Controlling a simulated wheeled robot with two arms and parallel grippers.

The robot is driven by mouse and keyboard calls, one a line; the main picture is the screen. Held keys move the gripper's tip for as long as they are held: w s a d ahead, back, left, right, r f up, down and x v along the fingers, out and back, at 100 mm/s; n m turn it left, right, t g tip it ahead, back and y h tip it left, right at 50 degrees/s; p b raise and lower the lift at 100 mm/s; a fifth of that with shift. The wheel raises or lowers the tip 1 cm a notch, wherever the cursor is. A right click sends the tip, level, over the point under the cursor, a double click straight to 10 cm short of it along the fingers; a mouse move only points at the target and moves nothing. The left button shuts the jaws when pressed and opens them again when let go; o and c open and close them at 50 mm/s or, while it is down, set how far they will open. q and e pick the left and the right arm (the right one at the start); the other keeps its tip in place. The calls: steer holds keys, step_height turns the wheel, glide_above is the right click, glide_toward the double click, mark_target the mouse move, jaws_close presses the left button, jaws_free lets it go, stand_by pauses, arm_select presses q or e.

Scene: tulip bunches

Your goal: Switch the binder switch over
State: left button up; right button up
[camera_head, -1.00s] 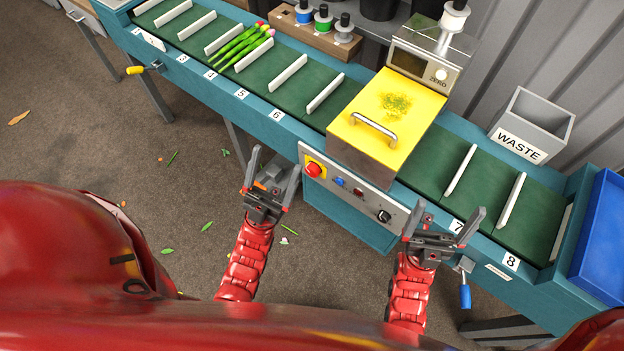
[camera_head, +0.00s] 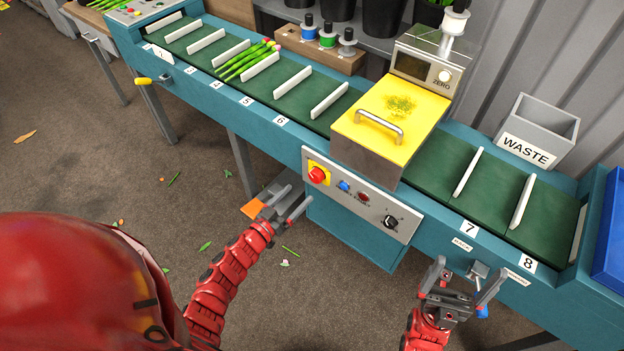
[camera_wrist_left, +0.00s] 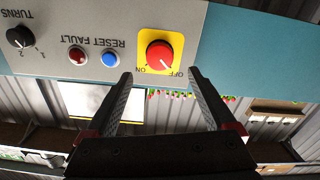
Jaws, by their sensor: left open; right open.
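The binder switch is a red rotary knob (camera_head: 317,175) on a yellow plate at the left end of the grey control panel (camera_head: 347,201). In the left wrist view the knob (camera_wrist_left: 160,56) appears upside down with ON and OFF labels beside it. My left gripper (camera_head: 290,200) is open and empty, in front of and below the knob. In the left wrist view its fingertips (camera_wrist_left: 160,77) lie either side of the knob's line, seemingly apart from it. My right gripper (camera_head: 466,272) is open and empty, in front of the conveyor's edge near label 7.
The panel also holds a blue button (camera_head: 344,186), a red fault light (camera_head: 364,197) and a black turns dial (camera_head: 390,222). The yellow-lidded binder (camera_head: 385,125) stands above. Tulips (camera_head: 245,62) lie on the green conveyor. A blue-handled lever is partly hidden by my right gripper.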

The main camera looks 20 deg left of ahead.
mark_target(313, 178)
arm_select(q)
steer(key=x, duration=0.8)
steer(key=c, duration=1.4)
